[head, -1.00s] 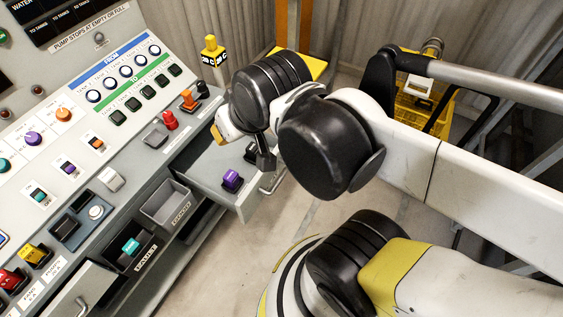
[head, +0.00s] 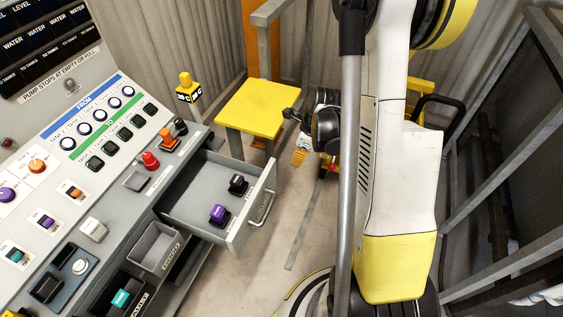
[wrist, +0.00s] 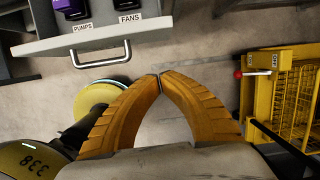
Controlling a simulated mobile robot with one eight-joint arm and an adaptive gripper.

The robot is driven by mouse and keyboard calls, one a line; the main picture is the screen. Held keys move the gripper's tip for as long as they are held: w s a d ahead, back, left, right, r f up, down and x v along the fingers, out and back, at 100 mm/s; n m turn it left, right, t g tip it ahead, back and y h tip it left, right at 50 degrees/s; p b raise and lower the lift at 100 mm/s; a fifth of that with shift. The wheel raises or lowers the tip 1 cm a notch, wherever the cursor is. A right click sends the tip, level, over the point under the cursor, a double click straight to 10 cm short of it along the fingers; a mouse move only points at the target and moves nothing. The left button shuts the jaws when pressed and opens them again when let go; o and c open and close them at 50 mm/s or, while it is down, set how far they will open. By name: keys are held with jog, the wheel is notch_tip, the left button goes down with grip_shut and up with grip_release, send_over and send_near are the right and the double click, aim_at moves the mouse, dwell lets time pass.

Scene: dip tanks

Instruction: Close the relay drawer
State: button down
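The grey relay drawer (head: 250,222) is pulled out of the console, with a metal bar handle (head: 263,208) on its front. It holds a purple relay (head: 219,214) and a black relay (head: 238,184). In the wrist view the drawer front (wrist: 155,32) spans the upper left, with labels PUMPS and FANS and its handle (wrist: 100,58). In the head view my gripper (head: 299,156) is right of the drawer, partly hidden.
A yellow stool (head: 258,105) stands behind the drawer. A yellow cart with a basket (wrist: 285,90) is at right in the wrist view. A grey bin (head: 153,245) sits left of the drawer. Metal railing (head: 500,150) runs along the right. Floor before the drawer is clear.

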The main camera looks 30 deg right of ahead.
jog(key=w+a+f+b, duration=0.3)
jog(key=w+f+b, duration=0.2)
jog(key=f, duration=0.5)
jog(key=shift+a+f+m+b, duration=0.2)
jog(key=shift+m+b, duration=0.1)
jog(key=shift+b, duration=0.25)
